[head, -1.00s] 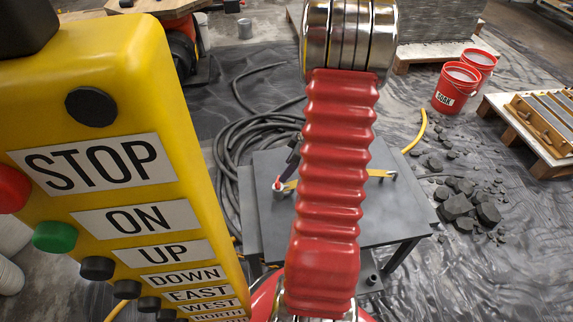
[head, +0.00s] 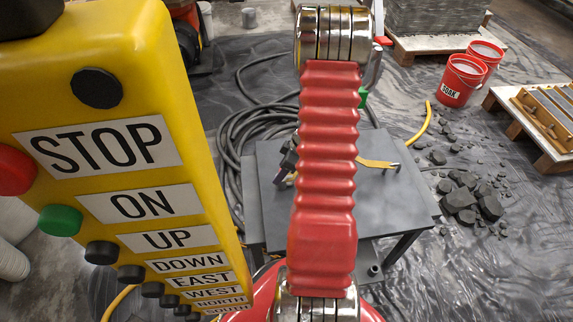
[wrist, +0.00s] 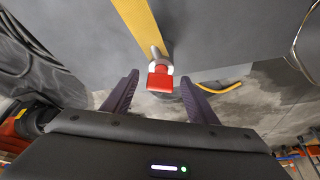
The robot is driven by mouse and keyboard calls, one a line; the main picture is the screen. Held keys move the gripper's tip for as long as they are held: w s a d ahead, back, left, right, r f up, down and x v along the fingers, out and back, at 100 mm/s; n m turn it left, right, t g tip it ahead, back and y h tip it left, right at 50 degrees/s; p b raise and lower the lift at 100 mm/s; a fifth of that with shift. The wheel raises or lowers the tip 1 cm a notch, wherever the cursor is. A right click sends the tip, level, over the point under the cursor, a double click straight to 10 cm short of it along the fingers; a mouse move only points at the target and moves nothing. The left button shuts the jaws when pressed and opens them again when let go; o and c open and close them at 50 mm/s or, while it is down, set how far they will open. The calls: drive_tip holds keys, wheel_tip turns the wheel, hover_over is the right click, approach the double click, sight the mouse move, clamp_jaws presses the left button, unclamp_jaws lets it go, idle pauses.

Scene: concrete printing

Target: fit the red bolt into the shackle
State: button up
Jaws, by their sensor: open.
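The red bolt (wrist: 160,83) shows in the wrist view with its red head towards me, a pale ring behind the head and a short grey shank beyond. My gripper (wrist: 160,78) is open, its two dark purple fingers left and right of the bolt head, with gaps on both sides. In the head view my dark gripper (head: 286,162) shows only in part over the grey table (head: 400,205), left of my red arm sleeve. The bolt is hidden there. I cannot make out the shackle for certain.
A yellow pendant control (head: 110,110) fills the left of the head view. Black hose coils (head: 240,125) lie behind the table; dark rubble (head: 468,195) lies right.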

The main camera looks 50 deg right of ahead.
drive_tip(key=shift+x, duration=2.4)
drive_tip(key=shift+c, duration=0.4)
drive_tip(key=c, duration=1.2)
drive_tip(key=shift+m, duration=0.4)
drive_tip(key=o, duration=1.3)
drive_tip(key=shift+w, duration=0.1)
drive_tip(key=shift+r, duration=0.15)
